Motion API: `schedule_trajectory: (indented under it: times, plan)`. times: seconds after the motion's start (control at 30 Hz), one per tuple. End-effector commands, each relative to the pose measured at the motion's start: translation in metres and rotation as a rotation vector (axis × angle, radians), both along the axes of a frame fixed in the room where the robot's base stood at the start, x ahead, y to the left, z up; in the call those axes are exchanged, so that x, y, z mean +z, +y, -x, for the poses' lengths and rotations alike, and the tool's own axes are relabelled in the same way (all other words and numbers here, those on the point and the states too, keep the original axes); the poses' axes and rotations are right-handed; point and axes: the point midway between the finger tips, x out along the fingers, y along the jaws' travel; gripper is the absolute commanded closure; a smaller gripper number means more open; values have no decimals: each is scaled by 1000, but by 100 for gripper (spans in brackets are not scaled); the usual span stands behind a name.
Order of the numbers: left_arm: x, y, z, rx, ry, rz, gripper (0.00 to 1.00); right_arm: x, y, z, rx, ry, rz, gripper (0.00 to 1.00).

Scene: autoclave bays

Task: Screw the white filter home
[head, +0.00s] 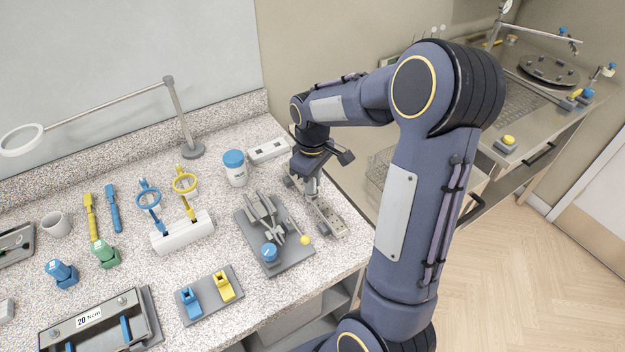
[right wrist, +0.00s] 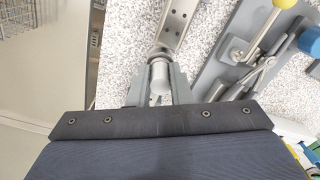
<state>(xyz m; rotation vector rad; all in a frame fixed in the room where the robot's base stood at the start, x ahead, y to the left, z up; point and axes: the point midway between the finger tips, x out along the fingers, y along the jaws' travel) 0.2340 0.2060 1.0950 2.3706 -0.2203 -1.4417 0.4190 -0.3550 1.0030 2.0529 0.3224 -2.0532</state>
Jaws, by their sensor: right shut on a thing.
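My right gripper (head: 312,182) is at the far right end of the granite bench, low over a metal block with holes (head: 331,219). In the right wrist view its two fingers (right wrist: 158,92) are shut on a short pale cylinder (right wrist: 159,76), which looks like the white filter. The cylinder's far end meets a rounded metal part at the near end of the metal bar (right wrist: 178,20). I cannot tell how deep it sits or see any thread. In the head view my arm and fingers mostly hide the filter. My left gripper is not in view.
Left of the gripper stands a grey fixture plate (head: 293,254) with a clamp, a yellow knob (head: 305,240) and a blue cap (head: 269,252). Behind are a blue-lidded white jar (head: 236,175) and a white socket block (head: 268,151). The bench edge is close on the right.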

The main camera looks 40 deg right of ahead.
Motion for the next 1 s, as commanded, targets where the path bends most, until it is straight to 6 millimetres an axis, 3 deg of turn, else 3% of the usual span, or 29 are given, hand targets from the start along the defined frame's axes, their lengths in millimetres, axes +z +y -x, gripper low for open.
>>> schedule_trajectory:
  times: [0.1, 0.4, 0.63, 0.87, 0.9, 1.0]
  plan:
    - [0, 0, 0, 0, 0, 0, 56, 0, 0, 0, -86, 0, 0, 100]
    - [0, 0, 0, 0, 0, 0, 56, 0, 0, 0, -117, 0, 0, 100]
    - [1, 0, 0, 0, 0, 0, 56, 0, 1, 0, -367, 0, 0, 100]
    - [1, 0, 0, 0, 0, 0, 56, 0, 0, 0, -394, 0, 0, 100]
    - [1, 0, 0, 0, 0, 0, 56, 0, 0, 0, -393, 0, 0, 80]
    - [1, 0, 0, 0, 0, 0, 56, 0, 0, 0, -393, 0, 0, 69]
